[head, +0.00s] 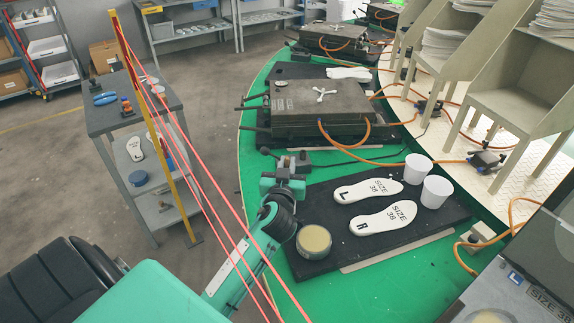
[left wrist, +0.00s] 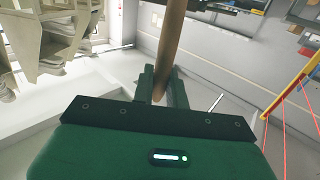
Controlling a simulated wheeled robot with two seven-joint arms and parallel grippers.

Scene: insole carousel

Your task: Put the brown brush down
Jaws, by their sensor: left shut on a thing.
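My left gripper (head: 287,172) is above the green carousel table, near the upper left corner of the black mat (head: 430,228). It is shut on the brown brush. In the left wrist view the brush's long brown handle (left wrist: 171,45) rises between the two green fingers of the gripper (left wrist: 162,85). The brush's bristle end does not show there. In the head view I cannot clearly tell the brush from the dark parts around the gripper. My right gripper is in neither view.
On the mat are two white insoles (head: 368,190) (head: 383,218), two white cups (head: 417,168) (head: 436,191) and an open round tin (head: 314,241). A dark mould (head: 318,103) stands behind. A grey side table (head: 130,107) and a yellow post (head: 150,110) with red lines are left.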

